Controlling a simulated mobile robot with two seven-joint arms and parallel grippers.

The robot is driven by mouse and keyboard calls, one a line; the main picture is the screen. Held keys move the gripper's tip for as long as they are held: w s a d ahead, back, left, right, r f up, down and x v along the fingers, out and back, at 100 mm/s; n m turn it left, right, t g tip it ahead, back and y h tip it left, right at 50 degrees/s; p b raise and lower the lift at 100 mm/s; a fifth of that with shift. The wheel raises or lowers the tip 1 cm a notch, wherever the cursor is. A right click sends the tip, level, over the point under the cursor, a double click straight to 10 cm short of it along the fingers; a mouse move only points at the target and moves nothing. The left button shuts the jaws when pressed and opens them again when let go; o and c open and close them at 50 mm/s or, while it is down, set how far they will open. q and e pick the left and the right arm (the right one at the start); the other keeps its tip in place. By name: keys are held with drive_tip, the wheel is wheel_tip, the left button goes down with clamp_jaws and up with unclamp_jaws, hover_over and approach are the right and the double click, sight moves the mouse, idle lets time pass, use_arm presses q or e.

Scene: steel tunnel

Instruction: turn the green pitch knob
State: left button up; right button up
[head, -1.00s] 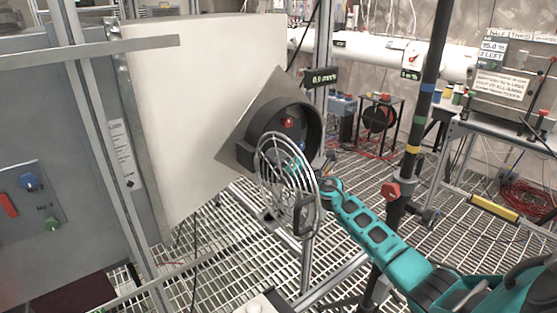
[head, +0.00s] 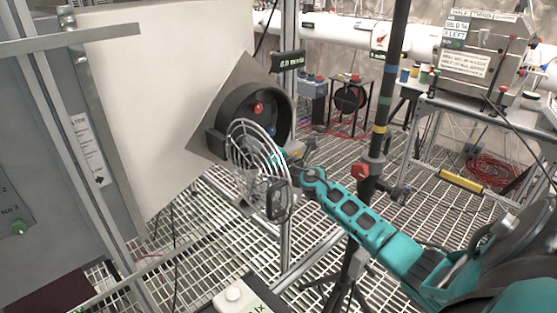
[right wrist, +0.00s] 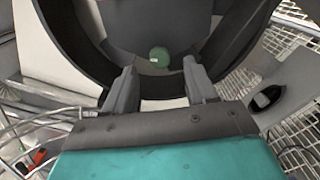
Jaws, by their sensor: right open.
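The green knob (right wrist: 159,56) is a small round knob inside the dark round housing in the right wrist view. The housing (head: 230,98) is a deep black ring on a tilted grey square plate. A red knob (head: 258,108) and a blue knob (head: 271,131) show inside it; the green one is hidden in the head view. A wire guard (head: 250,150) stands swung open at the housing's front. My right gripper (right wrist: 160,74) is open and empty. Its fingers point into the housing, one to each side of the green knob and apart from it. My left gripper is out of view.
A big pale panel (head: 165,90) stands behind the plate's left side. A black pole (head: 387,90) stands behind my right arm. A bench (head: 425,105) stands at the right. The floor is open metal grating.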

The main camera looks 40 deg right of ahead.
drive_tip(key=s, duration=0.9)
drive_tip(key=shift+s+d, duration=0.3)
drive_tip(key=shift+d, duration=0.1)
